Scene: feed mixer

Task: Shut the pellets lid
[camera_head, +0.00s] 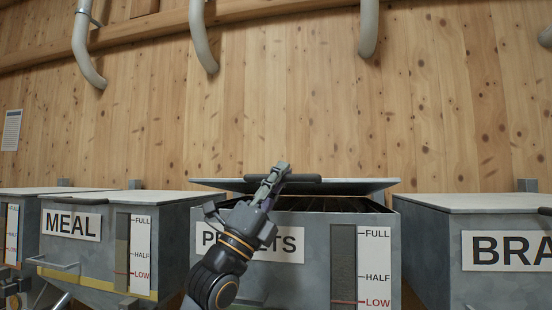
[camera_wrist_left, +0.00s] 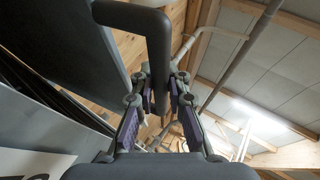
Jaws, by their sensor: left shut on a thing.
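The pellets bin (camera_head: 290,275) stands in the middle of the head view, its label partly hidden by my left arm. Its grey lid (camera_head: 355,187) sits raised a little above the rim, with a dark gap and a slatted opening showing under it. A dark bar handle (camera_head: 306,179) is on the lid's front. My left gripper (camera_head: 277,175) is shut on this handle. In the left wrist view the handle (camera_wrist_left: 158,45) runs down between the fingers of the gripper (camera_wrist_left: 160,90). The lid (camera_wrist_left: 75,45) shows there at the upper left. My right gripper is not in view.
The meal bin (camera_head: 95,240) stands to the left and the bran bin (camera_head: 480,240) to the right, both with lids down. A wooden wall (camera_head: 290,100) rises behind. Grey pipes (camera_head: 369,25) hang above the bins, well clear of the lid.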

